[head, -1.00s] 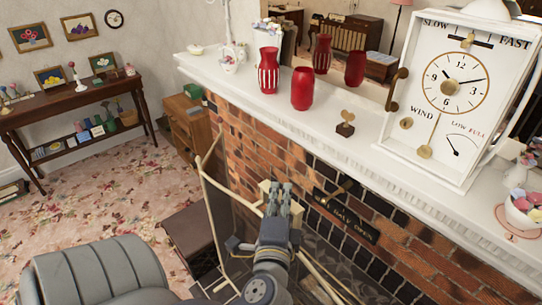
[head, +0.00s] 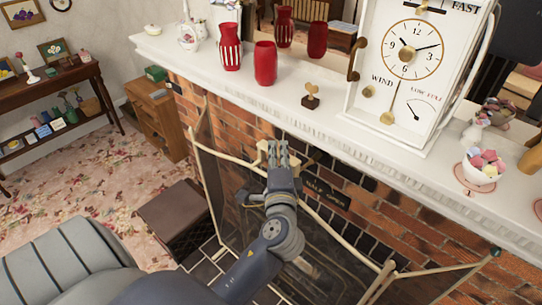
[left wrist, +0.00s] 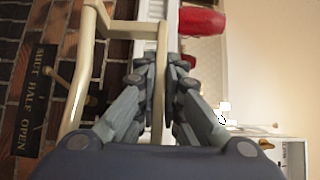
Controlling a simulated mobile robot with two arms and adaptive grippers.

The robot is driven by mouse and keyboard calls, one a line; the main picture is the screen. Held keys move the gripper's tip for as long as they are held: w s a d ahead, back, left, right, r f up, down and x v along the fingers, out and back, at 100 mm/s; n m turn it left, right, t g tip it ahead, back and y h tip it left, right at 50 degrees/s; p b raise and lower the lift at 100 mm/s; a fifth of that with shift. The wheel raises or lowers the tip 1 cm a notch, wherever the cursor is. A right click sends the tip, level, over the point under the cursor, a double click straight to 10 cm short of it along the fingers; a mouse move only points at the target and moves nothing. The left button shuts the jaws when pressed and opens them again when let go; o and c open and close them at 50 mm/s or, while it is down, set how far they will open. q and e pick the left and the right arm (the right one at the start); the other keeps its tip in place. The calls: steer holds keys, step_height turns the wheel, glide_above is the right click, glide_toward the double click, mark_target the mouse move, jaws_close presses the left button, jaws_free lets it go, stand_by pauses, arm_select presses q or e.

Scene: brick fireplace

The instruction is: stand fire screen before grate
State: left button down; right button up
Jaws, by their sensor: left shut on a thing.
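The fire screen (head: 342,238) has a cream frame with see-through dark panels. It stands out in front of the brick fireplace in the head view, its side panels angled. My left gripper (head: 277,152) is shut on the cream handle at its top. In the left wrist view, the handle bar (left wrist: 80,85) loops around and passes between the fingers (left wrist: 160,75). The grate cannot be made out clearly behind the panels and my arm. The screen's lower edge is partly hidden, so I cannot tell whether it touches the floor. My right gripper is not in view.
The white mantel (head: 330,125) overhangs close behind the gripper, bearing red vases (head: 265,64), a large clock (head: 411,60) and a flower bowl (head: 481,168). A "half open" plate (head: 326,194) is on the bricks. A dark low box (head: 172,213) sits left of the screen. Flowered carpet lies open at left.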

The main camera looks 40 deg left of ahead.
arm_select(q)
step_height(320, 180, down, 34)
steer(key=w+b, duration=0.2)
steer(key=b, duration=2.7)
steer(key=shift+f+b, duration=0.2)
steer(key=shift+b, duration=0.2)
steer(key=shift+d+f+b, duration=0.1)
steer(key=shift+f+b, duration=0.25)
steer(key=shift+f, duration=0.05)
stand_by(0.6)
steer(key=shift+f+b, duration=1.05)
steer(key=shift+f, duration=0.1)
stand_by(1.1)
